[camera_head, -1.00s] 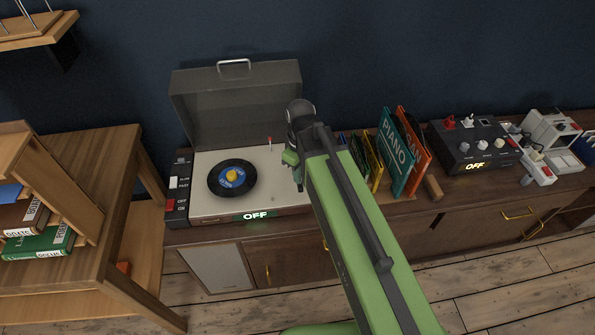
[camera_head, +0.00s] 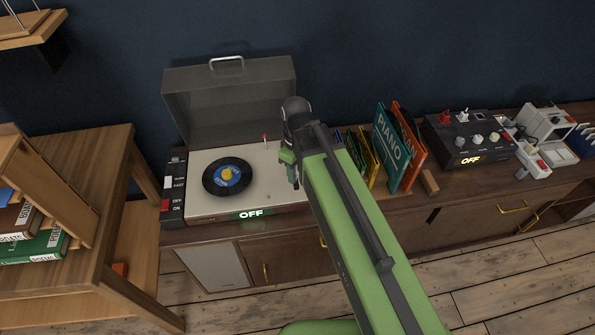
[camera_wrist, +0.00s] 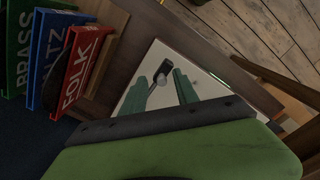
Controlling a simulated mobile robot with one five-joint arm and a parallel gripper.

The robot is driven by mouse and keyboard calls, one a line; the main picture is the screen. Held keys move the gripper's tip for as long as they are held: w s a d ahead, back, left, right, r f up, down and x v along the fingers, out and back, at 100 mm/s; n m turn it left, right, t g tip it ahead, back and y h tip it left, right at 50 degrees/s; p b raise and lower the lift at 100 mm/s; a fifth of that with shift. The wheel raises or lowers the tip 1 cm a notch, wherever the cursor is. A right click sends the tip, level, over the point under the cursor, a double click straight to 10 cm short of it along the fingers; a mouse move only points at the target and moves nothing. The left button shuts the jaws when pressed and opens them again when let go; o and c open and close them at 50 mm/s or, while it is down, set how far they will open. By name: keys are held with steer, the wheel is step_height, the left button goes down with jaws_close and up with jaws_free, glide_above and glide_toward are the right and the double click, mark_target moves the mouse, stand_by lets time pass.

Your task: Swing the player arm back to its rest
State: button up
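The record player (camera_head: 270,170) stands on the low cabinet with its grey lid up. A black record with a blue label (camera_head: 228,176) lies on it, and its front display reads OFF. My gripper (camera_head: 290,172) is over the player's right edge. In the wrist view its two green fingers (camera_wrist: 170,72) are apart. A small grey stem with a dark end (camera_wrist: 161,78), perhaps part of the player arm, shows between or just beyond them. I cannot tell whether they touch it. In the head view the player arm is mostly hidden behind my gripper.
A small red-tipped part (camera_head: 265,138) stands at the deck's back. Upright sleeves, including the teal PIANO one (camera_head: 391,148), stand close to the right of my arm. A dark control box (camera_head: 468,140) reads OFF farther right. A wooden shelf unit (camera_head: 85,190) stands at left.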

steer(key=shift+r, duration=0.15)
step_height(320, 180, up, 17)
steer(key=p, duration=1.7)
steer(key=s+d+f+m+b, duration=0.1)
steer(key=d+f+m+b, duration=0.2)
steer(key=d+m, duration=0.2)
steer(key=s+d+f+m+b, duration=0.1)
steer(key=d+f+m+b, duration=0.2)
steer(key=d+m, duration=0.3)
steer(key=d+f, duration=0.1)
steer(key=d, duration=0.4)
steer(key=shift+s+d+b, duration=0.15)
steer(key=shift+d+b, duration=0.15)
steer(key=shift+d, duration=0.05)
